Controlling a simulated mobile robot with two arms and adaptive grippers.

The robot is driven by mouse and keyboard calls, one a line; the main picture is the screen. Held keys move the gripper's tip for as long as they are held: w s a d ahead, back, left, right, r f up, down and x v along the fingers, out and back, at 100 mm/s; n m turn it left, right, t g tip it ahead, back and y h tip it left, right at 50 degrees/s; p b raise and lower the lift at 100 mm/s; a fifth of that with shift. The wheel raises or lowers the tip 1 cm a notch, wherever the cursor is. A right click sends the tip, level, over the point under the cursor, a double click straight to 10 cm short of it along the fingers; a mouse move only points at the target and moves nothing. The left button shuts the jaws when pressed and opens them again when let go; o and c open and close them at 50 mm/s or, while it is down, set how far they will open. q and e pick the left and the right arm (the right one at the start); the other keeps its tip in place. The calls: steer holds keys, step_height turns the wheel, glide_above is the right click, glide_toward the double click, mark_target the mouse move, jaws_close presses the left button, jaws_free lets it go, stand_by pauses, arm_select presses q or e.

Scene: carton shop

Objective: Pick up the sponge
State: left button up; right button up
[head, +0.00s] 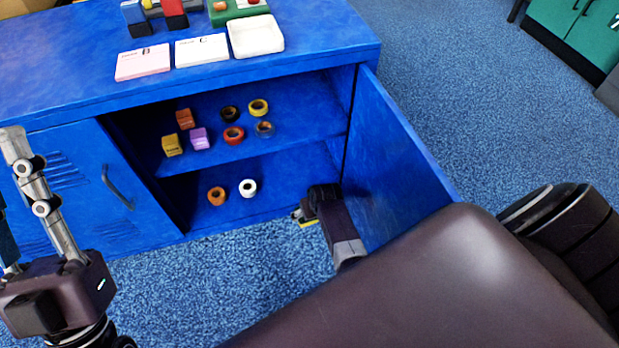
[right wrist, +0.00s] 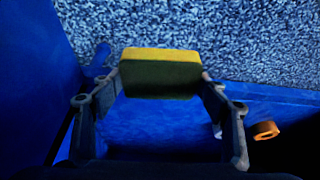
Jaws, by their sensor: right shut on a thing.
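The sponge (right wrist: 160,58), a yellow and dark green block, is between the fingertips of my right gripper (right wrist: 161,78) in the right wrist view. The fingers touch its two short ends and are shut on it. In the head view my right gripper (head: 301,216) is low at the cabinet's open front, beside the open door. Only a small yellow edge of the sponge (head: 308,223) shows there; my gripper hides the rest. My left gripper (head: 8,190) is at the left edge, its fingers spread and partly cut off, with nothing seen between them.
The blue cabinet (head: 60,95) has its right door (head: 385,165) open beside my right arm. Several tape rolls and small blocks sit on its middle shelf (head: 305,105). An orange roll (head: 216,196) and a white roll (head: 248,187) sit below. Notepads and a white tray (head: 256,36) are on top.

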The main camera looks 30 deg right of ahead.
mark_target(314, 223)
steer(key=shift+s+a+r+p, duration=0.15)
steer(key=shift+s+p, duration=0.55)
steer(key=shift+s, duration=0.2)
steer(key=shift+s+a+p, duration=0.2)
steer(key=shift+s+p, duration=0.5)
steer(key=shift+s, duration=0.3)
arm_select(q)
steer(key=w+f+g+y, duration=0.3)
steer(key=w+f+g, duration=0.5)
steer(key=f, duration=0.5)
steer(key=shift+d+f, duration=0.25)
steer(key=shift+f, duration=0.15)
arm_select(e)
steer(key=shift+s, duration=0.1)
